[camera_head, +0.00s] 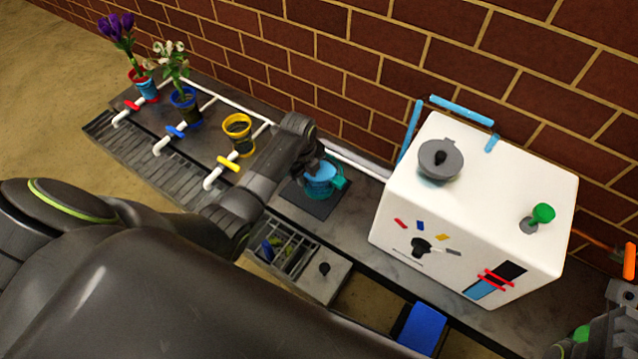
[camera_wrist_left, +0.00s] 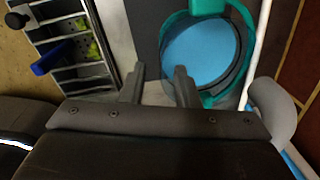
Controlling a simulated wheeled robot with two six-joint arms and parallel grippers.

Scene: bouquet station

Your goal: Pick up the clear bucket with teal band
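The bucket with the teal band (camera_head: 325,188) stands upright on a dark square mat (camera_head: 300,199) on the counter, with light blue inside. In the left wrist view, its teal rim and band (camera_wrist_left: 207,8) and blue interior (camera_wrist_left: 205,55) show at close range. My left gripper (camera_wrist_left: 160,76) is at the bucket's near side with its two fingers apart. One fingertip overlaps the bucket's edge in the picture, the other lies outside it. I cannot tell whether either touches. In the head view my left gripper (camera_head: 312,160) partly hides the bucket. My right gripper is not clearly seen.
A white box machine (camera_head: 470,200) with a grey lid stands right of the bucket. Purple flowers (camera_head: 118,30), white flowers (camera_head: 172,62) and a yellow-rimmed bucket (camera_head: 238,128) stand by pipes at left. A slotted rack (camera_head: 280,250) lies in front. A brick wall is behind.

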